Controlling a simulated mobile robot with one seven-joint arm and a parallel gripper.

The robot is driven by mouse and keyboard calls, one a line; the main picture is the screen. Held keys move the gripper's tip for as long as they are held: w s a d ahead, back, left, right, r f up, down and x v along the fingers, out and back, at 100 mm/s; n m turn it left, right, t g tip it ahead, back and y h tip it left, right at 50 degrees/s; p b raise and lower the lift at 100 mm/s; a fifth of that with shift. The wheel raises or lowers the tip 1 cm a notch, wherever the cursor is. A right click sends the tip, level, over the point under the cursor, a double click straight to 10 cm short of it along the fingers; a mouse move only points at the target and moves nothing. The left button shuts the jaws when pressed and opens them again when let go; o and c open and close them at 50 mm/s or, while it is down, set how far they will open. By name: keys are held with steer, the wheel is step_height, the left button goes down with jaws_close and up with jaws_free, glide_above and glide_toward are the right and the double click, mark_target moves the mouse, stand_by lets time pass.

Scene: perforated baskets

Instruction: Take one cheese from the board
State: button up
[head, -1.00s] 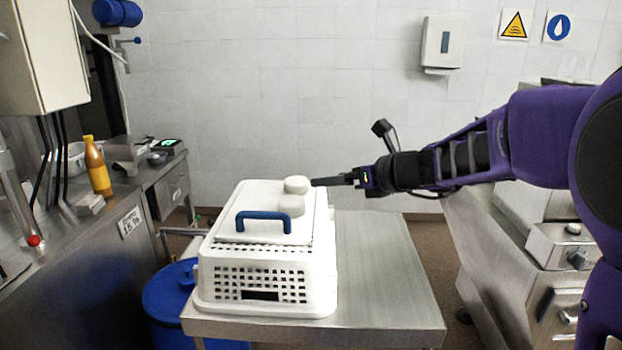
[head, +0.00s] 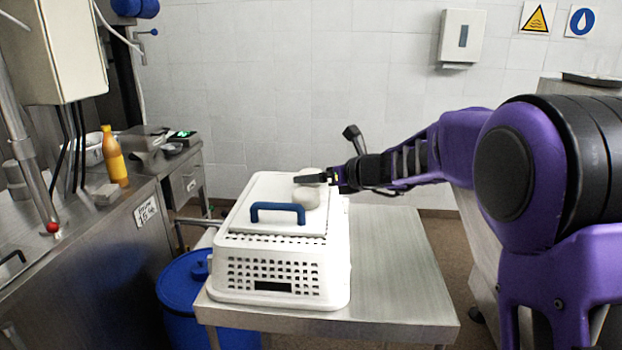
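A white board (head: 272,222) with a blue handle (head: 278,213) lies on top of a white perforated basket (head: 290,268). Two pale round cheeses sit at the board's far right. The nearer cheese (head: 306,198) is mostly in view; the farther cheese (head: 309,171) is partly hidden behind my gripper. My gripper (head: 312,178) reaches in from the right, its dark fingers pointing left and overlapping both cheeses in the picture. I cannot tell whether it touches either one, or how far apart the fingers are.
The basket stands on the left part of a steel table (head: 395,270); the table's right side is bare. A blue barrel (head: 185,290) stands at the lower left. A steel counter on the left holds an orange bottle (head: 113,158). A tiled wall is behind.

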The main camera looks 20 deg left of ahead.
steer(key=shift+c, duration=0.4)
steer(key=c, duration=1.1)
